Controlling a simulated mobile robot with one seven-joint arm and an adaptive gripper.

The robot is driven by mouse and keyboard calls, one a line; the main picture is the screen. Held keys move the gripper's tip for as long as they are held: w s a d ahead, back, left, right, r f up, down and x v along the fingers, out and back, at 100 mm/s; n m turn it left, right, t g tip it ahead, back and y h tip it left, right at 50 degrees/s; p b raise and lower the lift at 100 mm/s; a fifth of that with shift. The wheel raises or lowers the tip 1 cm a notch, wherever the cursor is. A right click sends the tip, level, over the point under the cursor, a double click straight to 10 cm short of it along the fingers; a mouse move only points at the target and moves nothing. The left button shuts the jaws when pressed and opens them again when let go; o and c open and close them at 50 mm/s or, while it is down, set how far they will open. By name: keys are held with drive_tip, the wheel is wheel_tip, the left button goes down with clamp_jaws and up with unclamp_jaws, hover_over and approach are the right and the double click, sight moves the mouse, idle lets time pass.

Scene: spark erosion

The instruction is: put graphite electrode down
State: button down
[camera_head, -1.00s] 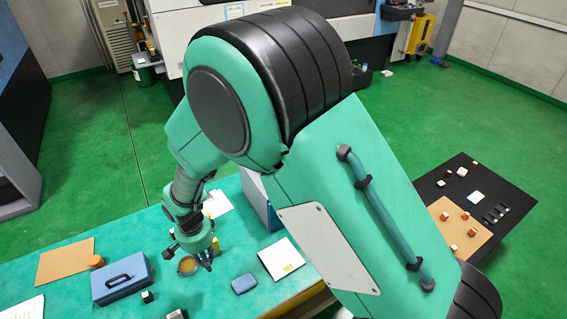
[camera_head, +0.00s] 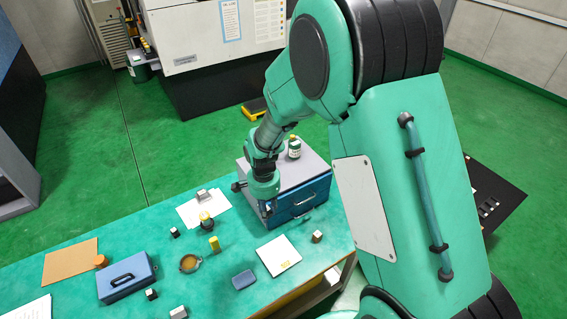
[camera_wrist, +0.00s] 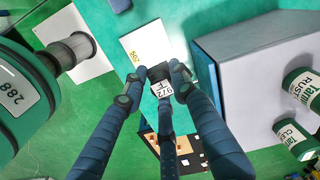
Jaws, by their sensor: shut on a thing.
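My gripper (camera_head: 268,210) is beside the front left corner of the blue and grey drawer cabinet (camera_head: 304,200) on the green table. In the wrist view my gripper (camera_wrist: 157,84) is shut on the graphite electrode (camera_wrist: 157,72), a small dark block with a white face marked in black. In that view the block appears over the near edge of a white sheet (camera_wrist: 140,42), which also lies on the table in the head view (camera_head: 278,252). In the head view the held block is mostly hidden by the fingers. I cannot tell how far it is above the table.
The cabinet (camera_wrist: 262,75) fills the right of the wrist view, with labelled bottles (camera_wrist: 297,139) on top. Near the sheet are a small block (camera_head: 317,236) and a blue case (camera_head: 243,280). Left are a round dish (camera_head: 189,263), a yellow item (camera_head: 214,243) and a blue box (camera_head: 127,277).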

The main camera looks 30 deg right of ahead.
sight(283, 180)
drive_tip(key=shift+m, duration=0.8)
drive_tip(key=d, duration=0.1)
drive_tip(key=d+r, duration=0.1)
drive_tip(key=d, duration=0.1)
drive_tip(key=s+d, duration=0.1)
drive_tip(key=d, duration=0.1)
drive_tip(key=shift+r+p, duration=0.35)
drive_tip(key=shift+p, duration=0.05)
drive_tip(key=w+d, duration=0.1)
drive_tip(key=w, duration=0.4)
drive_tip(key=w+d+f, duration=0.1)
drive_tip(key=w, duration=0.4)
drive_tip(key=w+d, duration=0.1)
drive_tip(key=w, duration=0.4)
drive_tip(key=shift+w+d+f+p, duration=0.25)
drive_tip(key=shift+d+f+p, duration=0.05)
drive_tip(key=shift+d+p, duration=0.1)
drive_tip(key=shift+f, duration=1.7)
drive_tip(key=shift+f, duration=0.2)
